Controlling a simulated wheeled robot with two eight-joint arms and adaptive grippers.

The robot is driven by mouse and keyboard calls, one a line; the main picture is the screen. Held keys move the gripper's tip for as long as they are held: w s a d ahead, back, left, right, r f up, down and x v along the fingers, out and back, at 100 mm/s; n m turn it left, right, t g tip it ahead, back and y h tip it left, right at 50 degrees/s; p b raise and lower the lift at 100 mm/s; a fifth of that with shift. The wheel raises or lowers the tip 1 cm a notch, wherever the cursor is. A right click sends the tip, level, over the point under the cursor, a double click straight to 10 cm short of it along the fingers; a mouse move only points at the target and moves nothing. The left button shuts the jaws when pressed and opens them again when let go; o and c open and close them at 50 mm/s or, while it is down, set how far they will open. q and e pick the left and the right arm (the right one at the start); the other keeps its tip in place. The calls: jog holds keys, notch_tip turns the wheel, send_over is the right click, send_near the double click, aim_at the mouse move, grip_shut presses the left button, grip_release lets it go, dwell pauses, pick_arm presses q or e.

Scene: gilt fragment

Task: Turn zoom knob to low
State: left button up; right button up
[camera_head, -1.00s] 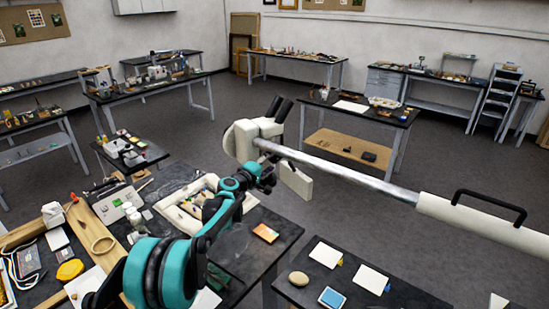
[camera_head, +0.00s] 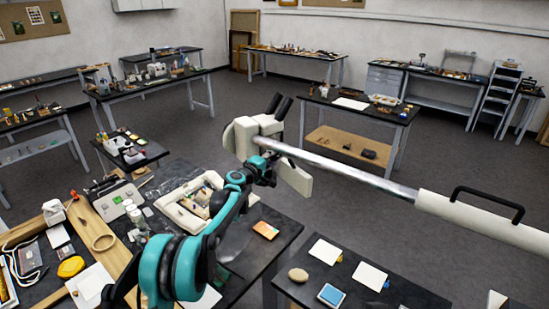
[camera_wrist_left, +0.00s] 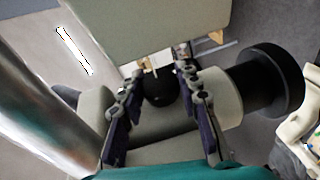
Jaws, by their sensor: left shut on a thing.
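The cream microscope head (camera_head: 246,140) with black eyepieces (camera_head: 279,106) hangs on a long metal boom arm (camera_head: 340,172) above the tables. My left gripper (camera_head: 266,168) is up against the underside of the head, and the knob is hidden there. In the left wrist view the two dark fingers (camera_wrist_left: 163,76) stand on either side of a small black round knob (camera_wrist_left: 160,92) on the cream body (camera_wrist_left: 228,96). The gripper is shut on this knob. No low mark or pointer on the knob can be read. My right gripper is out of view.
The boom arm also passes close on the left in the left wrist view (camera_wrist_left: 40,115). A wide black cylinder (camera_wrist_left: 270,80) sticks out to the right of the knob. Below is a dark table (camera_head: 262,250) with a padded cream tray (camera_head: 166,206). Open floor lies behind.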

pick_arm(q)
jog(key=shift+f+t+b, duration=0.2)
jog(key=shift+t+b, duration=0.1)
jog(key=shift+b, duration=0.35)
jog(key=n+t+h+b, duration=0.1)
jog(key=t+b, duration=0.2)
jog(key=b, duration=0.2)
jog(key=shift+f+n, duration=0.1)
jog(key=shift+n, duration=0.3)
jog(key=n+t+h+b, duration=0.1)
jog(key=b, duration=0.1)
jog(key=shift+t+b, duration=0.4)
jog(key=shift+r+n+t+b, duration=0.25)
jog(key=shift+n+t+b, duration=0.05)
jog(key=shift+r, duration=0.1)
jog(key=o, duration=1.2)
jog(key=shift+c, duration=0.2)
